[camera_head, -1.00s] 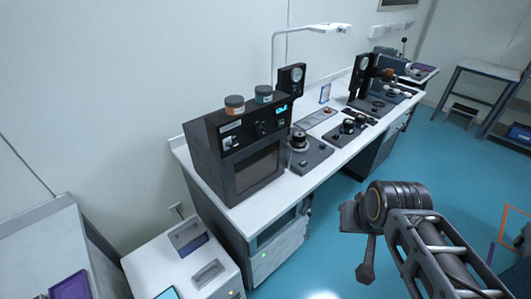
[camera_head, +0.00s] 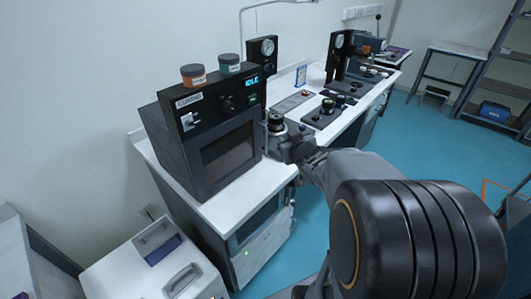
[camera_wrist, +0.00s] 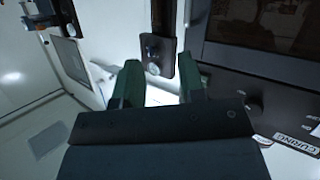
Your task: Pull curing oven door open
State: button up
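The curing oven is a black box (camera_head: 205,135) on the white bench, with a lit IDLE display on its upper panel. Its windowed door (camera_head: 228,152) looks closed. The door window also shows at the upper right of the wrist view (camera_wrist: 265,22), and the oven's label appears upside down there. My gripper (camera_head: 278,142) is at the oven's right front edge, partly hidden by my arm. In the wrist view its two green fingers (camera_wrist: 159,85) are apart, beside the oven front. A dark piece with a pale round part shows in the gap; contact cannot be told.
Two jars, orange (camera_head: 193,75) and green (camera_head: 229,63), stand on the oven. A black gauge stand (camera_head: 262,52) and a small cylindrical instrument (camera_head: 275,122) are right of the oven. The blue floor (camera_head: 400,150) in front of the bench is clear.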

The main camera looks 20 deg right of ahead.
aim_at(266, 151)
notch_tip(266, 151, down, 8)
jog(key=d+n+t+y+b, duration=0.1)
jog(key=n+t+y+b, duration=0.15)
jog(key=y+b, duration=0.3)
jog(key=shift+t+y, duration=0.35)
jog(key=shift+y, duration=0.2)
jog(key=p+x, duration=0.2)
jog(key=x, duration=1.1)
jog(key=shift+w, duration=0.3)
grip_shut()
